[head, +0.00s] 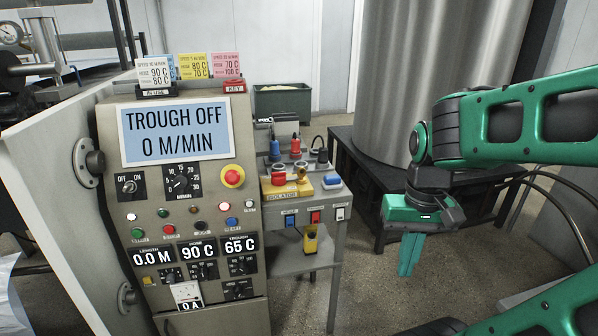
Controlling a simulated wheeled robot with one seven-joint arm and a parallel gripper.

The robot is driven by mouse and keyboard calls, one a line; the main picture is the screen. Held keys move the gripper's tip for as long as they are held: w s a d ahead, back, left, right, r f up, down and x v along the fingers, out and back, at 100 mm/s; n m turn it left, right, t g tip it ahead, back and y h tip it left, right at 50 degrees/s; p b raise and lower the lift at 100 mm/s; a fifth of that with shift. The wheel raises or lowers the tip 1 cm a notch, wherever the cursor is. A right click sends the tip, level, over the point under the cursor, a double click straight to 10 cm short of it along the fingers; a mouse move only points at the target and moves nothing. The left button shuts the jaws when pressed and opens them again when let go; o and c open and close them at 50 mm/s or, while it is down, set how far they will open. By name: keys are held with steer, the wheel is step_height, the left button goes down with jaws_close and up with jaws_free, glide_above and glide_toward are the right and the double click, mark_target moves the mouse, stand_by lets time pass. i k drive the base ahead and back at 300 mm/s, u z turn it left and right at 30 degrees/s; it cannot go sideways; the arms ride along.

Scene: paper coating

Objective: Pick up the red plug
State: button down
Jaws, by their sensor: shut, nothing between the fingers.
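A red plug (295,148) stands at the back of a small grey stand, between a blue plug (274,150) and a dark plug (322,156). A yellow isolator box (288,188) with a red part on top sits in front of them. My gripper (405,271) hangs fingers-down to the right of the stand, well apart from the red plug. Its green fingers are together, with nothing held between them.
A control panel (180,215) with displays and knobs fills the left, beside the stand (300,262). A blue-and-white block (332,182) lies at the stand's right edge. A large metal cylinder (405,75) rises from a dark platform behind. Open floor lies between stand and gripper.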

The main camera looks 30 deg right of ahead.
mark_target(295, 148)
steer(key=k, duration=0.45)
steer(key=z, duration=0.8)
steer(key=i, duration=2.1)
steer(key=u, duration=0.75)
